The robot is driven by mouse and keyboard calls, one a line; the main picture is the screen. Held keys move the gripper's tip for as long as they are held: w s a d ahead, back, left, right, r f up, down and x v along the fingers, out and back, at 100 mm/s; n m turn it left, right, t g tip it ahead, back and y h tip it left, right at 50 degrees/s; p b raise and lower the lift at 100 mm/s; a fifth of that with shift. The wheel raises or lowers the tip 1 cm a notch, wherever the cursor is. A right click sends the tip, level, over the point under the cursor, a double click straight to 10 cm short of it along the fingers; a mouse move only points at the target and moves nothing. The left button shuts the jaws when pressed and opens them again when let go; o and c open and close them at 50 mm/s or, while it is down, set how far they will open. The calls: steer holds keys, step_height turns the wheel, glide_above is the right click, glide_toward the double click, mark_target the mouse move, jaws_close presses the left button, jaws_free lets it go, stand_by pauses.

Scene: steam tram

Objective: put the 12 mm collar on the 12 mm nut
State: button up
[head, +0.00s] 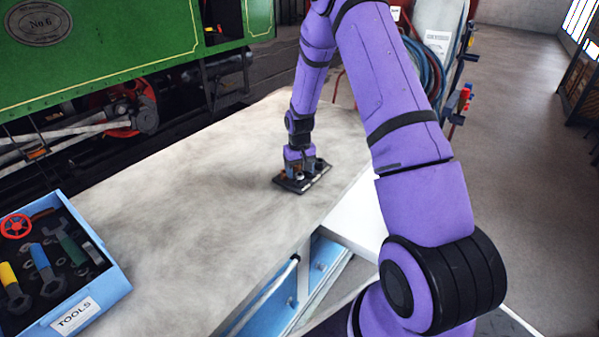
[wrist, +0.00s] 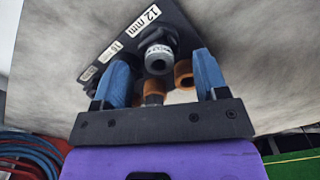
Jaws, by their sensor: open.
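A grey collar (wrist: 158,58) with printed marks and a dark round opening shows in the wrist view, beside the "12 mm" label on a black board (wrist: 112,42). A dark nut (wrist: 154,37) shows directly behind the collar; the collar appears to be on it, though how far it is seated is hidden. My gripper (wrist: 160,65) is open, its two blue fingers apart on either side of the collar, with no clear contact. In the head view my gripper (head: 300,163) is low over the black board (head: 290,187).
Two orange ring-like pieces, one on the right (wrist: 184,74) and one lower (wrist: 152,88), show near the collar. A blue tool box (head: 115,283) stands at the near left of the pale bench (head: 185,220). The bench between is clear. A green tram (head: 120,35) stands behind.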

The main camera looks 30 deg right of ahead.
step_height(320, 180, up, 6)
stand_by(0.9)
stand_by(0.7)
